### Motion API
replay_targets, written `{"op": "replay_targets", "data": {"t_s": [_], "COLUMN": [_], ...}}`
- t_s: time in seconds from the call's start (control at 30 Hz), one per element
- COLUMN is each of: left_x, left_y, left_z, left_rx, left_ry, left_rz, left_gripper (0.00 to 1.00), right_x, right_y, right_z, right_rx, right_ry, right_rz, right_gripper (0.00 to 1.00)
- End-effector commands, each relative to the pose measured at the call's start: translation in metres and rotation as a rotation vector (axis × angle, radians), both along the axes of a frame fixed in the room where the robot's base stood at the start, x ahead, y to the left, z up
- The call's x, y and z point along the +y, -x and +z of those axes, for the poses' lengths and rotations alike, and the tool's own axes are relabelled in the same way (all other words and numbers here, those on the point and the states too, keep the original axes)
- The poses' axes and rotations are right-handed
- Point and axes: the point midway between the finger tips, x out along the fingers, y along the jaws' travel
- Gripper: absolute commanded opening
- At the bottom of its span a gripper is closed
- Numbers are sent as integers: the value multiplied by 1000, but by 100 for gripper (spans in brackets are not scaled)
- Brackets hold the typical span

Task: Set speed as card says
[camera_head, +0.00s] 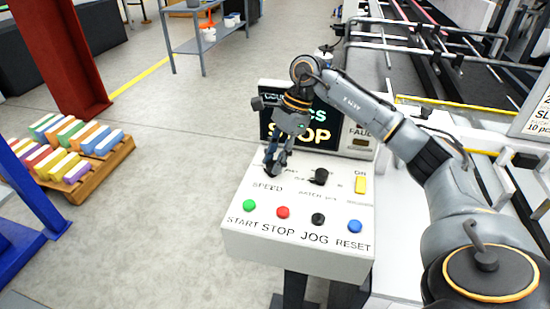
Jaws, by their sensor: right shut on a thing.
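The control panel (300,238) stands in the middle, with a SPEED label and a dark speed knob (271,171) at its upper left. My right gripper (277,159) reaches down from above and is shut on the speed knob. The fingers hide much of the knob, so its pointer setting cannot be read. The display (315,132) behind shows STOP, partly hidden by my gripper. A white card (537,118) is cut off at the right edge; only "SL" and "10 pc" can be partly read. My left gripper is not in view.
The panel also carries a second black knob (319,177), a yellow ON switch (361,185), and green, red, black and blue buttons. Machine rails and belts lie behind on the right. A pallet of coloured boxes (80,187) is at left. The floor between is clear.

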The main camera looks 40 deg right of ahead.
Motion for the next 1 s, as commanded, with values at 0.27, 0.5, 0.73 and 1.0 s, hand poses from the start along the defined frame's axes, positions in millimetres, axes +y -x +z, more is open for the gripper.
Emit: {"op": "replay_targets", "data": {"t_s": [0.27,0.5,0.73,1.0], "left_x": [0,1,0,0], "left_y": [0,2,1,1], "left_z": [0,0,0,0], "left_rx": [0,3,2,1], "left_ry": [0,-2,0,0], "left_rz": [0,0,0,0], "left_gripper": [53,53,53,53], "right_x": [0,0,-12,-33], "right_y": [0,0,0,1], "right_z": [0,1,28,81], "right_rx": [1,0,-5,-5], "right_ry": [0,0,0,-1], "right_rz": [1,0,-3,-2], "right_gripper": [53,53,53,53]}}
